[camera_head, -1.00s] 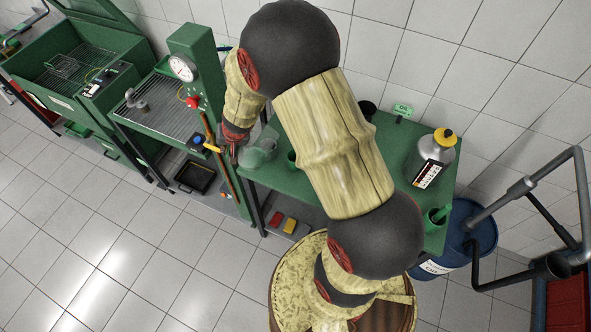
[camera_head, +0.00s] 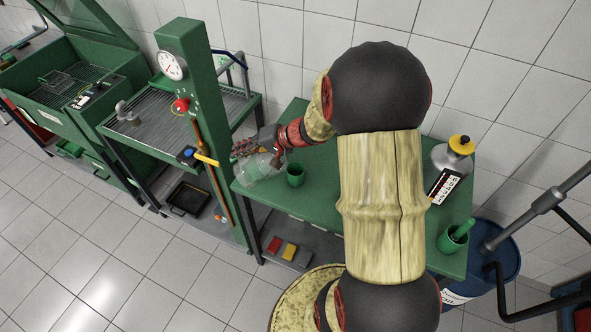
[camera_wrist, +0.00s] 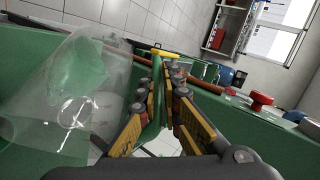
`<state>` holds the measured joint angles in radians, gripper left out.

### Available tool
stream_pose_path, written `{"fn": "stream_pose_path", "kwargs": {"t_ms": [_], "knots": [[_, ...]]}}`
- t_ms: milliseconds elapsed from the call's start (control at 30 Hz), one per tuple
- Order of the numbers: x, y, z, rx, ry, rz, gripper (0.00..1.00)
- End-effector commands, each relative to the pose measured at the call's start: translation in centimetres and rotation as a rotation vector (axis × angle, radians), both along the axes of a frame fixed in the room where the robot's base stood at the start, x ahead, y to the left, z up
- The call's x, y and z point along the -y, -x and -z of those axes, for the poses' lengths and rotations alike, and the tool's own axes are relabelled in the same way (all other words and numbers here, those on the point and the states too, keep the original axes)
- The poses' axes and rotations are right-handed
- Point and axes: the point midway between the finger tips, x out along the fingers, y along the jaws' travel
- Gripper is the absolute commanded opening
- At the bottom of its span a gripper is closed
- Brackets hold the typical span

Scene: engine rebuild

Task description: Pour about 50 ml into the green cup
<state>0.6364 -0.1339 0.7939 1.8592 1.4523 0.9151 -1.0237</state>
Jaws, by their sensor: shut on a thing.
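The green cup (camera_head: 295,175) stands upright on the green table (camera_head: 330,200), near its left end. A clear jug (camera_head: 258,170) is just left of the cup, at the table's left edge. My gripper (camera_head: 258,146) is shut on the jug at its upper side. In the wrist view the jug (camera_wrist: 62,105) fills the left side and looks tilted. A thin clear strip, apparently its handle, runs between my gripper's fingers (camera_wrist: 162,88). The liquid level in the jug and the inside of the cup are hard to make out.
A green press post with a gauge (camera_head: 172,65) and a yellow lever (camera_head: 207,159) stands close left of the jug. A yellow-capped bottle (camera_head: 452,160) and another green container (camera_head: 453,240) are at the table's right. A blue drum (camera_head: 490,265) stands beyond. The table's middle looks clear.

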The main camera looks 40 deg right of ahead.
Motion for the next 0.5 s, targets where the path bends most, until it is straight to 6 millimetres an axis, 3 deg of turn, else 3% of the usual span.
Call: {"fn": "stream_pose_path", "kwargs": {"t_ms": [500], "knots": [[1.6, 0.8, -1.2, 0.078, -0.138, 0.002, 0.00]]}}
